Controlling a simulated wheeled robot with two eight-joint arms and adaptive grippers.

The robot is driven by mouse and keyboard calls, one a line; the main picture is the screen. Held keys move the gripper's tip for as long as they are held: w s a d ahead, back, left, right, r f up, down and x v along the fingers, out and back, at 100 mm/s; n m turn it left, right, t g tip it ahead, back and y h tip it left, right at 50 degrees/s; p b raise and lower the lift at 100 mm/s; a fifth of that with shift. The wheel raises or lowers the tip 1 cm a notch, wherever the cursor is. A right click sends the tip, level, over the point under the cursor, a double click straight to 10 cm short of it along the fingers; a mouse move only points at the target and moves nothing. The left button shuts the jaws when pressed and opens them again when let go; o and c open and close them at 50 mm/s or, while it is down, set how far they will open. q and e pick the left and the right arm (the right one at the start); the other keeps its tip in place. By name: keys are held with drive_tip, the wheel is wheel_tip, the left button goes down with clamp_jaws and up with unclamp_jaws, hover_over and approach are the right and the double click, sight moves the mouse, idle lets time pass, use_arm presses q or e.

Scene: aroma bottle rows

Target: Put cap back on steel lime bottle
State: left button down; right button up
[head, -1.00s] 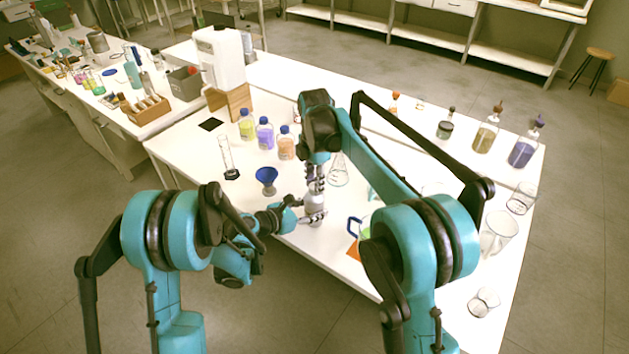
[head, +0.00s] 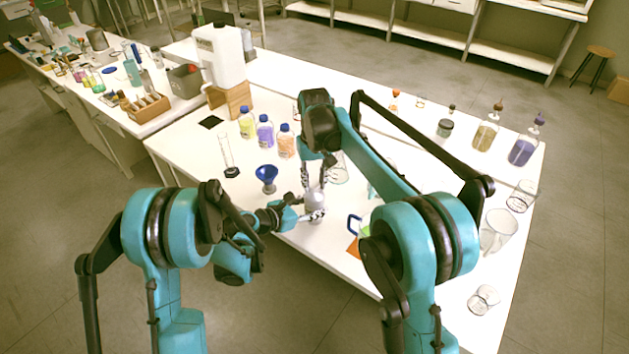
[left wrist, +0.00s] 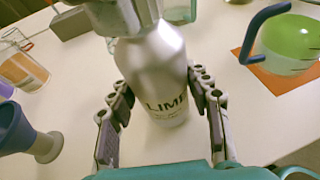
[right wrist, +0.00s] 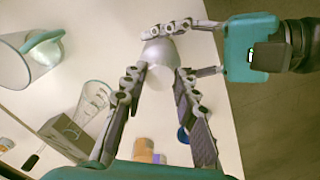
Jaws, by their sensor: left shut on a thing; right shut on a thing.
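The steel lime bottle (head: 314,204) stands upright near the table's front edge. In the left wrist view the silver bottle (left wrist: 160,75) shows black "LIME" lettering. My left gripper (head: 308,213) is shut around its body from the left, a finger on each side. My right gripper (right wrist: 161,72) points down over the bottle's top, its fingertips close together on a small grey piece, apparently the cap (right wrist: 160,80). A grey metal piece (left wrist: 125,14) also shows above the bottle's shoulder in the left wrist view. Whether the cap touches the neck is hidden.
A blue funnel (head: 266,176) stands left of the bottle. A blue-handled beaker of green liquid (left wrist: 290,42) is on an orange mat (left wrist: 268,80) to the right. Several blue-capped bottles (head: 265,132) stand behind. Clear glassware (head: 498,232) is at the right.

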drive_tip(key=m, duration=3.2)
drive_tip(key=shift+m, duration=0.3)
drive_tip(key=o, duration=0.7)
drive_tip(key=shift+f, duration=0.1)
drive_tip(key=shift+r, duration=2.3)
